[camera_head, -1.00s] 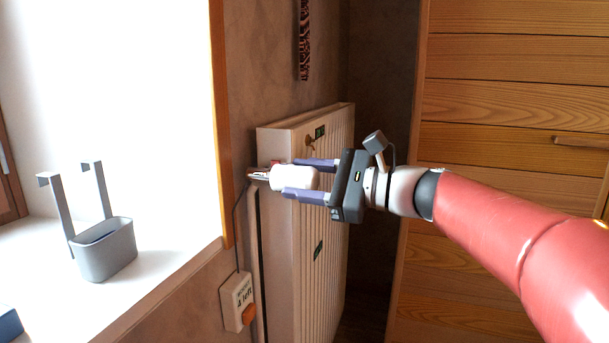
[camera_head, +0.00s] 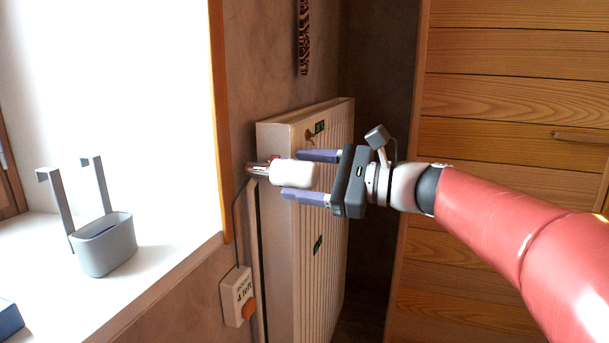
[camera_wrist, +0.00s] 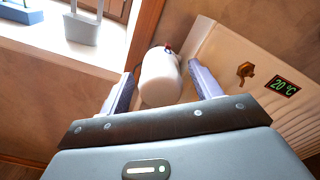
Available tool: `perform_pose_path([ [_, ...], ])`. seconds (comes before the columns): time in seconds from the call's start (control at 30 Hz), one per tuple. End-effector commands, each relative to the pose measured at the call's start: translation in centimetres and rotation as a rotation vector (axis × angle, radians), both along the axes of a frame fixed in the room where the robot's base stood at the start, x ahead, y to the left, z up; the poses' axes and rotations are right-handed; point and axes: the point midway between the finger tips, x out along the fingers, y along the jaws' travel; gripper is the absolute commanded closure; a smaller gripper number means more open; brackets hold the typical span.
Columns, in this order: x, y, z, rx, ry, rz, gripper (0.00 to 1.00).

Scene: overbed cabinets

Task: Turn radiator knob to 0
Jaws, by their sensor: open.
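The white radiator knob (camera_head: 293,173) sticks out sideways from a metal valve at the upper left of the radiator (camera_head: 292,225). In the wrist view the knob (camera_wrist: 160,77) is a white rounded cylinder with a bit of red at its far end. My gripper (camera_head: 312,176) is open, with one finger above and one below the knob in the head view. In the wrist view its fingers (camera_wrist: 160,92) stand on either side of the knob, with a gap visible on the right; contact on the left cannot be told. Any scale on the knob is not readable.
A display on the radiator reads 20 °C (camera_wrist: 284,87), beside a brown key-like fitting (camera_wrist: 245,71). A grey hanging bin (camera_head: 105,248) stands on the windowsill. A small labelled box (camera_head: 237,296) is on the wall below. Wooden cabinet fronts (camera_head: 510,100) stand right.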

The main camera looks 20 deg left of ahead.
Motion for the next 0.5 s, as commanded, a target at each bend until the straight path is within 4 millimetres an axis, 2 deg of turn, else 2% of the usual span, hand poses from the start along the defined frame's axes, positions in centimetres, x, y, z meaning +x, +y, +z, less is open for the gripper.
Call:
perform_pose_path([
  [0.3, -0.3, -5.1, -0.1, 0.0, 0.001, -0.005, 0.36],
  [0.5, -0.5, -7.2, -0.1, -0.001, 0.001, -0.002, 0.36],
])
